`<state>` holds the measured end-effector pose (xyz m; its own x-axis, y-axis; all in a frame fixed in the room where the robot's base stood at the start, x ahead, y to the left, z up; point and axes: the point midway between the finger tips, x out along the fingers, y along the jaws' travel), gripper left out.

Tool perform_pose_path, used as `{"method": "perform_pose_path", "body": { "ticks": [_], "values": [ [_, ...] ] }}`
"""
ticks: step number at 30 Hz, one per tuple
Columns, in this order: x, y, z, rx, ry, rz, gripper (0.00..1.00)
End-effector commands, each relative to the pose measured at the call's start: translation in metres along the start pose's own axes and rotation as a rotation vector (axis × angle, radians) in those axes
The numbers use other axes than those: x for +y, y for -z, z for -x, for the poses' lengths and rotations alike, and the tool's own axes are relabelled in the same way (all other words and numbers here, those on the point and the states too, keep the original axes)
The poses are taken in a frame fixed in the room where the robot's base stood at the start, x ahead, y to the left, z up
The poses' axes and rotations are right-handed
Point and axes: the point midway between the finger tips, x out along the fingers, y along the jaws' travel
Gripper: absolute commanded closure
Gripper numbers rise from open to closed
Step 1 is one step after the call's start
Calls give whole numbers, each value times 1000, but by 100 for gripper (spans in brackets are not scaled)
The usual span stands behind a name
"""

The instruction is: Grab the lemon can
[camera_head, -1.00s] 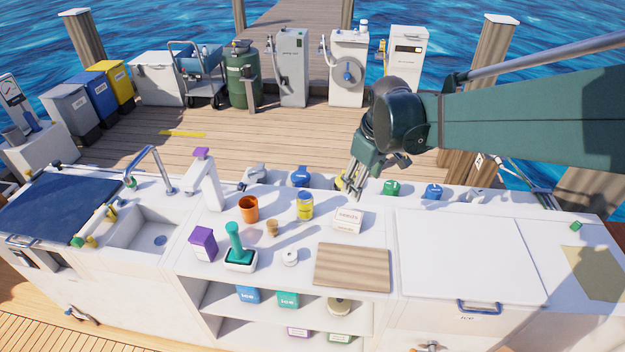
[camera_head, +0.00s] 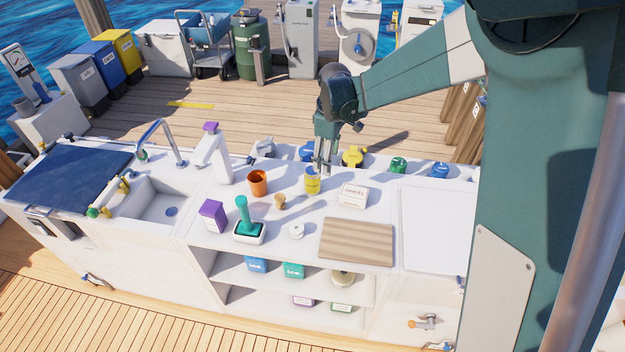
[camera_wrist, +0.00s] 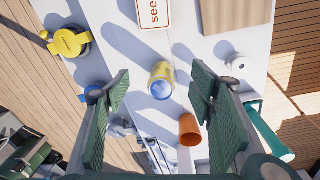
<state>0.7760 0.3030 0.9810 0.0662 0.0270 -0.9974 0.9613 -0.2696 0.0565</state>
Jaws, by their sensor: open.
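The lemon can is most likely the yellow can (camera_head: 312,182) with a pale band, standing upright on the white counter (camera_head: 275,228) in the head view; its label is too small to read. In the wrist view the yellow can (camera_wrist: 161,80) shows its blue-grey end, between and beyond my fingers. My gripper (camera_head: 325,168) is just behind and slightly right of the can in the head view, pointing down. In the wrist view its two fingers (camera_wrist: 160,92) are spread wide with nothing between the pads.
An orange cup (camera_head: 257,183) and a small tan item (camera_head: 280,201) stand left of the can. A white seeds box (camera_head: 353,195) stands to its right. A wooden board (camera_head: 356,242) lies in front. Yellow (camera_head: 352,157) and green caps line the back ledge.

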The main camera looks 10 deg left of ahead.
Motion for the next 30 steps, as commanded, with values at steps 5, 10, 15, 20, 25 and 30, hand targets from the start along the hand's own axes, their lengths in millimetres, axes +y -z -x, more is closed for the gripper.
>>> {"method": "perform_pose_path", "body": {
  "ticks": [5, 10, 15, 20, 25, 30],
  "values": [
    [2, 26, -26, -18, 27, 77, 46],
    [1, 44, -46, -31, 48, 134, 46],
    [1, 52, -58, -38, 58, 163, 46],
    [0, 54, -60, -39, 61, 170, 46],
    [0, 54, -60, -39, 61, 170, 46],
    [0, 54, -64, -39, 60, 170, 46]
  ]
}}
